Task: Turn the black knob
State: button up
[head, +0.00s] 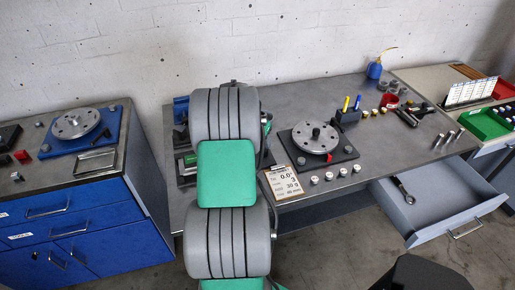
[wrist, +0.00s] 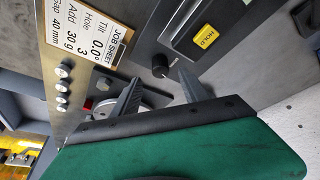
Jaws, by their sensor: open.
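The black knob (wrist: 160,66) stands on a dark panel in the wrist view, beside a yellow button marked HOLD (wrist: 207,36). My gripper (wrist: 158,72) is open. Its two grey fingers are spread, with the knob showing in or just beyond the gap between their tips. I cannot tell whether either finger touches it. In the head view my own arm covers the gripper and the knob.
The job sheet clipboard (head: 290,183) lies at the bench front; it also shows in the wrist view (wrist: 88,35). A rotor disc on its dark base (head: 299,158) stands to the right. An open drawer (head: 425,205) juts out at the right.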

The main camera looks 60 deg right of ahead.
aim_at(264, 148)
jog(key=shift+m, duration=0.6)
jog(key=x, duration=0.2)
jog(key=p+x, duration=0.1)
jog(key=x, duration=0.2)
jog(key=p+x, duration=0.1)
jog(key=x, duration=0.2)
jog(key=shift+d+r, duration=0.2)
jog(key=shift+d, duration=0.2)
grip_shut()
